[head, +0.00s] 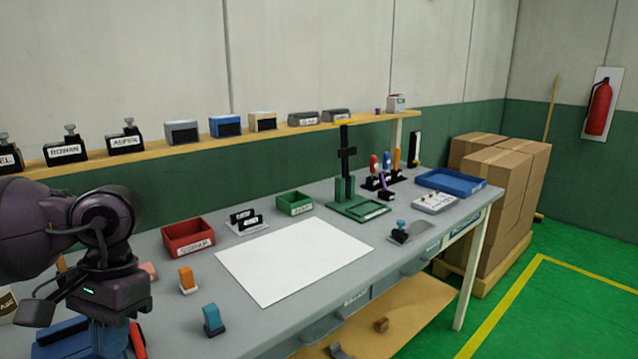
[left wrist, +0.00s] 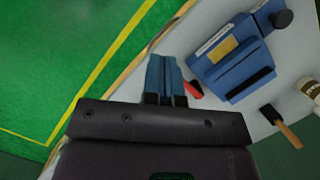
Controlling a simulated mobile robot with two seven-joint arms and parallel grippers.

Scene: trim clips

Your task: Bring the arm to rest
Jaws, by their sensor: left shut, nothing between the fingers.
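My left gripper (head: 108,340) hangs fingers-down at the lower left of the head view, over the left end of the grey workbench (head: 205,245). Its blue fingers run down to the picture's bottom edge. In the left wrist view the two blue fingers (left wrist: 162,72) lie together with nothing between them. They are beside a blue device (left wrist: 235,58) with a dark knob, and a red piece (left wrist: 194,89) shows just right of the fingers. I cannot tell the height above the bench. My right gripper is not in view.
An orange clip (head: 187,279) and a blue clip (head: 212,320) stand right of the gripper. A red bin (head: 188,237), white sheet (head: 292,262), green bin (head: 294,204) and green stand (head: 358,207) lie further right. A shelf (head: 190,146) runs behind. Green floor is clear at right.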

